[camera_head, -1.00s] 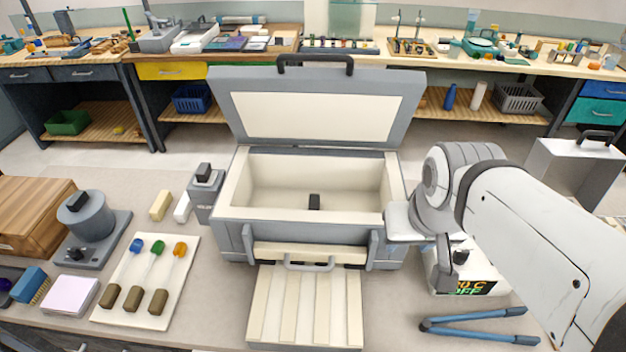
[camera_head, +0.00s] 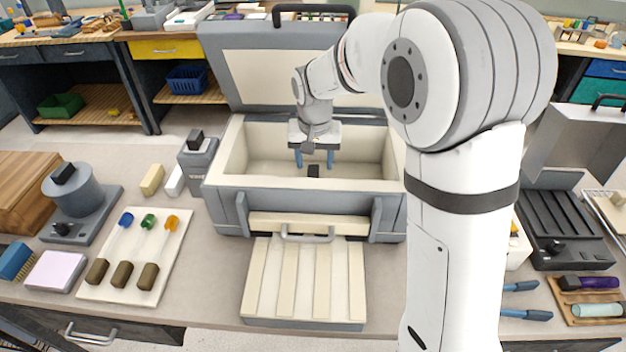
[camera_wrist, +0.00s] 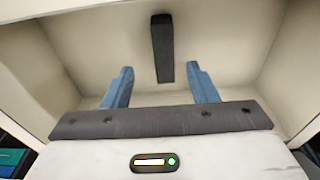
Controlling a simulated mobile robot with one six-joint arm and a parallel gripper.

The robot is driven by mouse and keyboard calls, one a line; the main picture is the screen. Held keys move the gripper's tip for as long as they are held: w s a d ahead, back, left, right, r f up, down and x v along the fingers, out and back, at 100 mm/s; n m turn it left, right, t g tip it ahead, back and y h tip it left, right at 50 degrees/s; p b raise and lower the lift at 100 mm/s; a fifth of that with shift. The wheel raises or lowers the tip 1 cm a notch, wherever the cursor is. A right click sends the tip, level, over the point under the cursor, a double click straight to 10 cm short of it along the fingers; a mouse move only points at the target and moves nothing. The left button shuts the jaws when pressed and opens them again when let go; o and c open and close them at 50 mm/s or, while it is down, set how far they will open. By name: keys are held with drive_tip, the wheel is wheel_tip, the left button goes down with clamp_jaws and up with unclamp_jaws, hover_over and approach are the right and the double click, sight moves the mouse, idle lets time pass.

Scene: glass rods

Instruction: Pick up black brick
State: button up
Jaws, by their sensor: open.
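The black brick (camera_head: 313,171) stands on the floor of the open grey box with cream lining (camera_head: 230,200). My gripper (camera_head: 314,164) is inside the box, above and around the brick's place in the head view, with its two blue fingers pointing down. In the wrist view the brick (camera_wrist: 162,48) shows ahead of the fingers, between their lines. The fingers (camera_wrist: 160,85) are apart and nothing is held between them. I cannot tell the exact height of the fingertips over the box floor.
The box walls surround my gripper, and its raised lid (camera_head: 260,70) stands behind. A slatted cream tray (camera_head: 300,285) lies in front. A white board (camera_head: 125,255) with several coloured-tipped rods lies at the left. A grey post with a black top (camera_head: 197,160) stands left of the box.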

sight(313, 177)
drive_tip(key=shift+w+a+f, duration=0.2)
drive_tip(key=shift+a+f, duration=0.05)
drive_tip(key=shift+f, duration=0.25)
drive_tip(key=f, duration=0.2)
drive_tip(key=w+f+p, duration=0.1)
drive_tip(key=f, duration=0.4)
drive_tip(key=shift+w+f, duration=0.1)
drive_tip(key=shift+w, duration=0.2)
drive_tip(key=shift+c, duration=0.5)
drive_tip(key=c, duration=1)
